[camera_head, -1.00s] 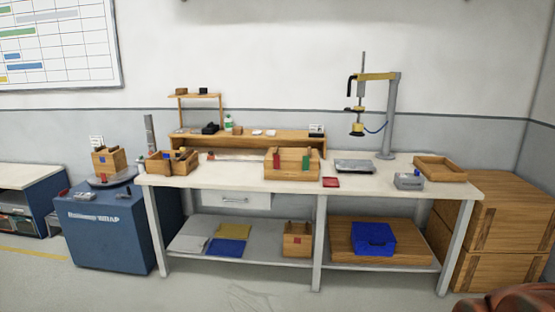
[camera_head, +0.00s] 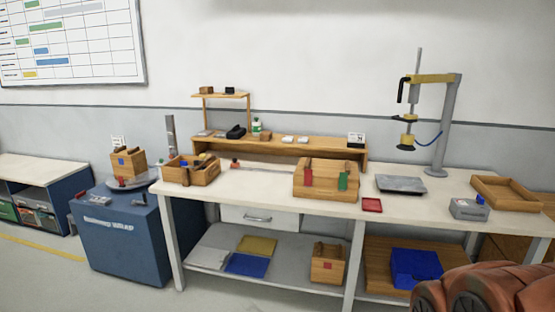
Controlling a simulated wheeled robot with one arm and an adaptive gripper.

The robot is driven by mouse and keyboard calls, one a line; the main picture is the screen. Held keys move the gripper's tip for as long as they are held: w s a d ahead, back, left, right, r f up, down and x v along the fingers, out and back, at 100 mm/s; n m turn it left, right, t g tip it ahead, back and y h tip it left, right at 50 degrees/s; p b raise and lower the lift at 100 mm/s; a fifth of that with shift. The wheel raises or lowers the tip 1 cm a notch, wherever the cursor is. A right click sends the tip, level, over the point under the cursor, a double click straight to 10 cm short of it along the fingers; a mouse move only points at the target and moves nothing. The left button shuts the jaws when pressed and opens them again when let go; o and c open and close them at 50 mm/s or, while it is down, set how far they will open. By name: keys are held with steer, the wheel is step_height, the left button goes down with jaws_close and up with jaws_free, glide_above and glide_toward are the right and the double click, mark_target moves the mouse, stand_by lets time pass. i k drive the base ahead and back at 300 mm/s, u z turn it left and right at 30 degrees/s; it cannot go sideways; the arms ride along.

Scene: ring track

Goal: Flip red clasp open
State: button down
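A wooden box (camera_head: 325,180) stands on the workbench, right of its middle. Its front carries a red clasp (camera_head: 308,178) on the left and a green clasp (camera_head: 343,181) on the right. Both clasps look upright against the front; whether the red one is latched is too small to tell. A reddish-brown rounded part of my arm (camera_head: 490,290) fills the lower right corner. My gripper's fingers are not in view.
The workbench (camera_head: 250,192) has open space left of the box. A red tray (camera_head: 372,205), a grey scale (camera_head: 401,184), a grey device (camera_head: 469,209) and a wooden tray (camera_head: 508,193) lie to its right. A blue cabinet (camera_head: 125,240) stands left. Floor in front is clear.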

mark_target(308, 172)
steer(key=u, duration=0.35)
steer(key=i, duration=2.65)
steer(key=z, duration=0.05)
